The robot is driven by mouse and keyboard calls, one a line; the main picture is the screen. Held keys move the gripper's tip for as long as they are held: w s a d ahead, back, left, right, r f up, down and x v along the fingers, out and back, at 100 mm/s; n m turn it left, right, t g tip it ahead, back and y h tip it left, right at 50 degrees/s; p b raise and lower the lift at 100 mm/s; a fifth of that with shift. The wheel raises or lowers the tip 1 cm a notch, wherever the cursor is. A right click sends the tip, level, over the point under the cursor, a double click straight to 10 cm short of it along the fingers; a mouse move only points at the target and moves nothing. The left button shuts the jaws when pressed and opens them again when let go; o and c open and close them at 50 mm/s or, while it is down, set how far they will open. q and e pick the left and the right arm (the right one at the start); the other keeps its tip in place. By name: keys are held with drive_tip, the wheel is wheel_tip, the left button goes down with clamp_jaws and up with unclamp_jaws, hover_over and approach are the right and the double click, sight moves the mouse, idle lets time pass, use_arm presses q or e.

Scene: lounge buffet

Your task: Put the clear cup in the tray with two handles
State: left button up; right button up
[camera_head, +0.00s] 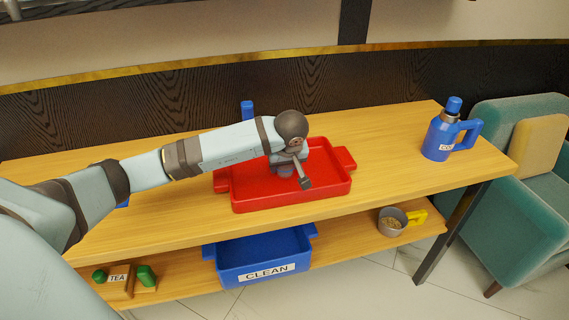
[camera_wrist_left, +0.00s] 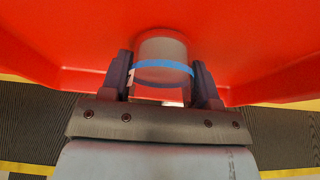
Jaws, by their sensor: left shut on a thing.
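The red tray with two handles (camera_head: 330,185) stands on the wooden table top, with one handle at each end. My left gripper (camera_head: 287,172) is over the inside of the tray, pointing down. In the left wrist view my left gripper (camera_wrist_left: 163,78) is shut on the clear cup (camera_wrist_left: 162,50), which has a blue band around it. The cup is against the red tray in that view; I cannot tell whether it touches the tray's floor. In the head view the arm and gripper mostly hide the cup. My right gripper is not in view.
A blue flask with a handle (camera_head: 438,140) stands at the table's right end. A blue bottle top (camera_head: 247,110) shows behind my arm. On the lower shelf are a blue CLEAN tray (camera_head: 233,274), a TEA box (camera_head: 119,282) and a mug (camera_head: 391,222).

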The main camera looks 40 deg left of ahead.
use_arm(q)
drive_tip(key=shift+f, duration=0.2)
drive_tip(key=o, duration=1)
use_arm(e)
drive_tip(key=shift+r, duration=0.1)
use_arm(q)
drive_tip(key=shift+r, duration=0.15)
drive_tip(key=shift+r, duration=0.25)
drive_tip(key=p+v, duration=0.1)
drive_tip(key=v, duration=1)
drive_tip(key=shift+r+p, duration=0.25)
drive_tip(key=shift+p, duration=0.1)
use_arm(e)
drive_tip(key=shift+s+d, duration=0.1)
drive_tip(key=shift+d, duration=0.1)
